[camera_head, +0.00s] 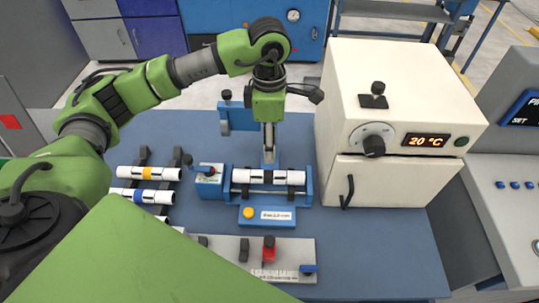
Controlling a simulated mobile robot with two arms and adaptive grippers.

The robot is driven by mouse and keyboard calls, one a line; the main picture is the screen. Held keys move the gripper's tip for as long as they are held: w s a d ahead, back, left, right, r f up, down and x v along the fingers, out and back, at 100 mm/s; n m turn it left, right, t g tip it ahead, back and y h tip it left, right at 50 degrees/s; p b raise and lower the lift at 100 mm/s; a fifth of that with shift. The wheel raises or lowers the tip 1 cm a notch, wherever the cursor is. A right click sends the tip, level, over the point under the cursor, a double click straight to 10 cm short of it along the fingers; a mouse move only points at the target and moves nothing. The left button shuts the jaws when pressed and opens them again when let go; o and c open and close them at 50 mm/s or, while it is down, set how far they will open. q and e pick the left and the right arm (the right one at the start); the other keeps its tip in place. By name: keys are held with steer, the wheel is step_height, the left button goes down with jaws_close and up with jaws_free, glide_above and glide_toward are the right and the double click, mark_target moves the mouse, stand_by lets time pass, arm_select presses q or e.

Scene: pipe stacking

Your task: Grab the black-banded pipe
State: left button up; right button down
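A white pipe with dark bands (281,177) lies level across the blue fixture (308,186) near the middle of the table; it appears to be the black-banded pipe. My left gripper (268,156) points straight down just behind and above the middle of this pipe. Its fingers are seen edge-on, so I cannot tell whether they are open or shut, or whether they touch the pipe. My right gripper is not in view.
A yellow-banded pipe (130,172) and a blue-banded pipe (126,194) lie on a rack at left. A white oven (400,90) stands close on the right. A grey panel (300,250) with red and blue parts lies in front. Table at front right is clear.

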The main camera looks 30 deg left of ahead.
mark_target(269, 173)
arm_select(q)
step_height(269, 173, down, 4)
steer(key=shift+s+a+r+p, duration=0.15)
steer(key=shift+r+p, duration=0.05)
steer(key=shift+p, duration=0.45)
step_height(269, 173, down, 4)
steer(key=shift+r+p, duration=0.1)
steer(key=shift+p, duration=0.35)
steer(key=shift+f, duration=0.55)
step_height(269, 173, down, 4)
steer(key=p, duration=0.3)
steer(key=shift+f, duration=0.4)
steer(key=c, duration=1.2)
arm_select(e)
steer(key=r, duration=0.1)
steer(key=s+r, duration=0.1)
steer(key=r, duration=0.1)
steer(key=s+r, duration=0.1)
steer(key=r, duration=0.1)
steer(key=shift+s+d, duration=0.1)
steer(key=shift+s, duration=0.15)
